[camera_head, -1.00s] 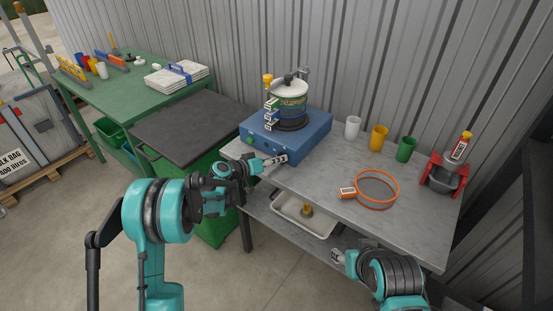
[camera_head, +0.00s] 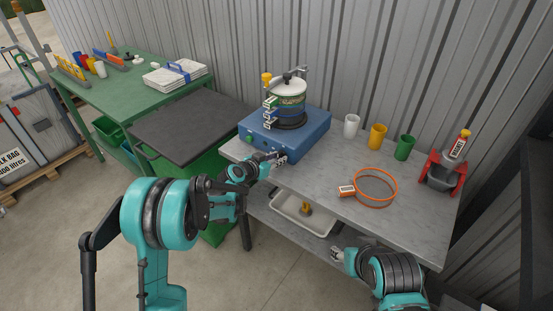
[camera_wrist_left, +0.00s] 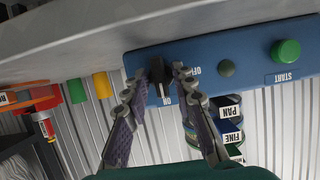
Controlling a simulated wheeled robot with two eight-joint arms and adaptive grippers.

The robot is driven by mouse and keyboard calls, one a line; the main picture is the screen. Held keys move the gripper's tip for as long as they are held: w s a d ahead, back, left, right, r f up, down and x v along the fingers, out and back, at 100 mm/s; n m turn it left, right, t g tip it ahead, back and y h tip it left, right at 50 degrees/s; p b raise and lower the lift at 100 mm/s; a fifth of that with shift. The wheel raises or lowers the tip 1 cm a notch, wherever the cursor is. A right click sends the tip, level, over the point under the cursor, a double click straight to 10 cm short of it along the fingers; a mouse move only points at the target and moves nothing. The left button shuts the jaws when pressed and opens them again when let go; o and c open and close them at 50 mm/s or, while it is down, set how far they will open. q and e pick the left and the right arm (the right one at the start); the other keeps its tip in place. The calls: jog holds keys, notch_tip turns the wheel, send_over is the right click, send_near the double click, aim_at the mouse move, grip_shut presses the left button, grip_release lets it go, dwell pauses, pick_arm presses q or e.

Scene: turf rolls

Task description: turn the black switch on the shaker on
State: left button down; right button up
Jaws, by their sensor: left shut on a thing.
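The shaker is a blue box (camera_head: 257,145) on the grey bench, with a stack of sieves (camera_head: 290,100) on top. My left gripper (camera_head: 281,158) is at the right end of its front face. In the left wrist view, which shows the panel upside down, the black switch (camera_wrist_left: 158,70) sits between the fingertips of my left gripper (camera_wrist_left: 160,77), which are shut on it. An OFF label lies to its right and an ON label just below it; the switch's tip lies toward ON. My right gripper (camera_head: 337,255) is low, in front of the bench, its fingers too small to read.
White (camera_head: 352,127), yellow (camera_head: 377,136) and green (camera_head: 404,147) cups and an orange ring (camera_head: 375,187) stand right on the bench. A white tray (camera_head: 300,214) lies below.

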dwell(0.4)
pick_arm(q)
jog(key=c, duration=1.6)
grip_release()
jog(key=shift+w+d+f, duration=0.1)
jog(key=shift+w+d, duration=0.05)
jog(key=shift+o, duration=0.2)
jog(key=v, duration=1.2)
